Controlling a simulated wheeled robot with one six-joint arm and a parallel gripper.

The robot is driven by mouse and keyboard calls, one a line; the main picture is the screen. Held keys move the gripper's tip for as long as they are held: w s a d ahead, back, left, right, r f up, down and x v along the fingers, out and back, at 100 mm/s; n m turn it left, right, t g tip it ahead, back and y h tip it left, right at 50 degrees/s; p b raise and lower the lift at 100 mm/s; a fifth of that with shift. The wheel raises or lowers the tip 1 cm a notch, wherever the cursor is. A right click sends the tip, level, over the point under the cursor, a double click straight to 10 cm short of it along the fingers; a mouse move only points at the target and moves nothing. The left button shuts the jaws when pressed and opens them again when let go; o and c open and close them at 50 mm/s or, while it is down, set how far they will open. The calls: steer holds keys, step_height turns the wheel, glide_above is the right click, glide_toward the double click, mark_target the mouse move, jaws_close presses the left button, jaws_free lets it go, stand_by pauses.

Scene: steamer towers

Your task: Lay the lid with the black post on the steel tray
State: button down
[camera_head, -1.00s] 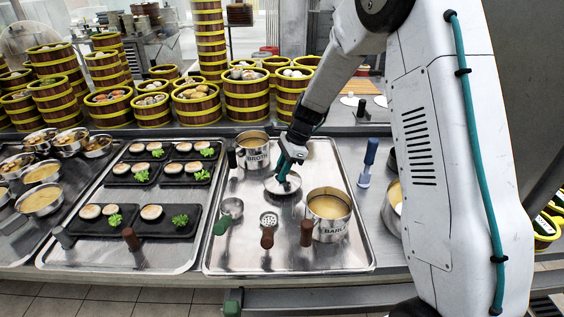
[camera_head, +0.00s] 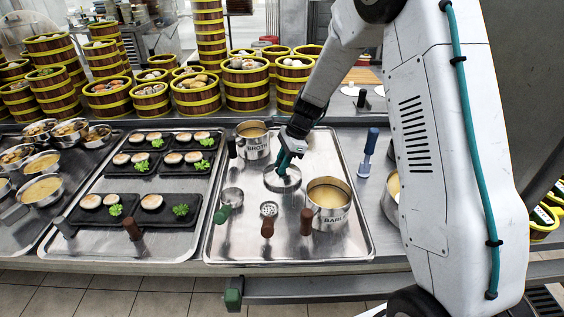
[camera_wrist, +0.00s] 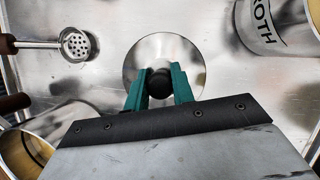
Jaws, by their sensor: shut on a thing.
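The round steel lid (camera_head: 283,183) is over the middle of the steel tray (camera_head: 237,241), between the BROTH pot (camera_head: 255,148) and the BARLEY-like labelled pot (camera_head: 329,215). The wrist view shows the lid (camera_wrist: 165,50) with its black post (camera_wrist: 158,83) between the green fingers. My gripper (camera_head: 284,166) points down and is shut on the post. The lid looks level and is on or just above the tray surface; I cannot tell which.
A strainer (camera_head: 268,210) and a small ladle (camera_head: 232,196) lie along the tray's front left. A blue-handled tool (camera_head: 369,150) stands right of the tray. Bamboo steamers (camera_head: 247,88) line the back. The tray's front strip is clear.

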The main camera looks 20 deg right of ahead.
steer(key=shift+f, duration=0.15)
steer(key=c, duration=1.1)
jaws_free()
steer(key=v, duration=0.7)
steer(key=shift+r, duration=0.4)
steer(key=shift+d, duration=0.2)
steer(key=shift+v, duration=2.2)
